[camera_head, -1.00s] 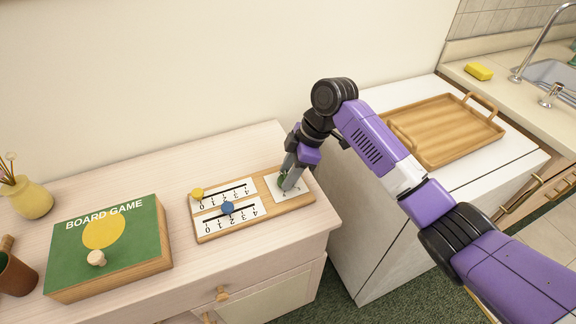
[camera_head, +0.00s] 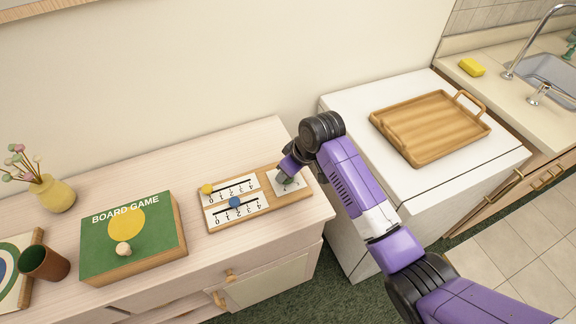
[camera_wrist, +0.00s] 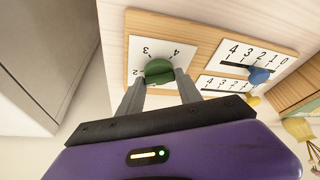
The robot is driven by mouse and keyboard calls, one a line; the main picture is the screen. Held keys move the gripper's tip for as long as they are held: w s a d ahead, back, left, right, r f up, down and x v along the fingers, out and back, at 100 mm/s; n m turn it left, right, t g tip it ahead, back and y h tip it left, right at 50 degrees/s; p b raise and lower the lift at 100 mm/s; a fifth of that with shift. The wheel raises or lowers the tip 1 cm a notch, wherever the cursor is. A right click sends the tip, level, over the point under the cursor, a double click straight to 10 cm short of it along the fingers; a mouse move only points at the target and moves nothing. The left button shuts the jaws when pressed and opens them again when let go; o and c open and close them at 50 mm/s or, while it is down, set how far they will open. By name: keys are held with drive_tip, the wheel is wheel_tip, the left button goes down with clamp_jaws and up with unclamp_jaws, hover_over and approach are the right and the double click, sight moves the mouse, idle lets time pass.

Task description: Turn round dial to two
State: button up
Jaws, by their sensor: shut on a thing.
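The round dial is a green knob (camera_wrist: 158,70) on a white card (camera_wrist: 180,32) with numbers around it; 2, 3 and 4 can be read in the wrist view. The card is at the right end of a wooden board (camera_head: 262,207) on the dresser. My gripper (camera_wrist: 158,78) is shut on the green knob, one finger on each side. In the head view my gripper (camera_head: 288,178) reaches down onto the card and mostly hides the knob. Which number the knob points to cannot be told.
The same board carries two slider scales with a yellow knob (camera_head: 207,189) and a blue knob (camera_head: 235,202). A green board game box (camera_head: 140,238), a brown cup (camera_head: 45,263) and a yellow vase (camera_head: 54,194) stand to the left. A wooden tray (camera_head: 432,127) lies on the white cabinet at right.

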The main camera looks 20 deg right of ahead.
drive_tip(key=shift+m+p, duration=0.3)
drive_tip(key=shift+m, duration=0.2)
drive_tip(key=o, duration=1.4)
drive_tip(key=shift+c, duration=0.2)
drive_tip(key=a+v, duration=0.1)
drive_tip(key=v, duration=0.6)
drive_tip(key=shift+s+d+r+b, duration=0.25)
drive_tip(key=shift+d+r+b, duration=0.1)
drive_tip(key=shift+d, duration=0.05)
